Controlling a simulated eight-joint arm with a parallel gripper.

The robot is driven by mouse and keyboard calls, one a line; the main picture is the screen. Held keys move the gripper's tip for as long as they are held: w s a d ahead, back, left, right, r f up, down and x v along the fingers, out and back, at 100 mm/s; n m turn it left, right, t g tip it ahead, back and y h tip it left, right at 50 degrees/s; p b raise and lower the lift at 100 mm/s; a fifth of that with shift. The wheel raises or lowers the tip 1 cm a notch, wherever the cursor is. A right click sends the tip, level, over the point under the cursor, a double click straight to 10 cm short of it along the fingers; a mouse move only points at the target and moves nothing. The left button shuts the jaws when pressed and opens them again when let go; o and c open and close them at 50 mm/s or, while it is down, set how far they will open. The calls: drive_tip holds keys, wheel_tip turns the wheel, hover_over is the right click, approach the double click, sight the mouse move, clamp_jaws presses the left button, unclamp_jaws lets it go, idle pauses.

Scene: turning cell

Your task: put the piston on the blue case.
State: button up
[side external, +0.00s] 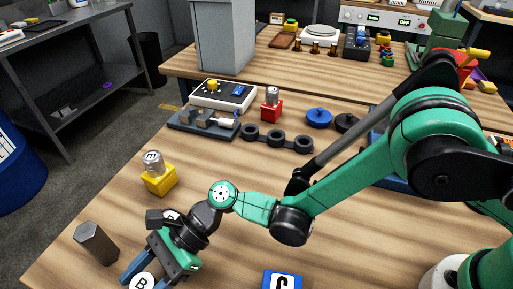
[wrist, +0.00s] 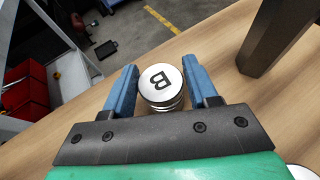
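A silver piston (wrist: 158,87) with a B on its round top sits between the blue fingers of my gripper (wrist: 160,80). It also shows at the bottom edge of the side view (side external: 142,283), partly cut off. The fingers stand close on both sides of it; whether both touch it I cannot tell. Whether it rests on the table is also unclear. The blue case (side external: 282,281), with a C on a white label, is at the bottom edge of the side view, right of my gripper (side external: 148,276). Its lower part is cut off, and nothing shows on its visible part.
A dark hexagonal bar (side external: 96,243) stands left of my gripper; it also shows in the wrist view (wrist: 275,38). A yellow case (side external: 159,181) and a red case (side external: 271,112) each hold a silver piston. A black ring strip (side external: 276,138) lies farther back. The middle table is clear.

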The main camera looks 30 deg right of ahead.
clamp_jaws()
drive_tip(key=shift+r, duration=0.1)
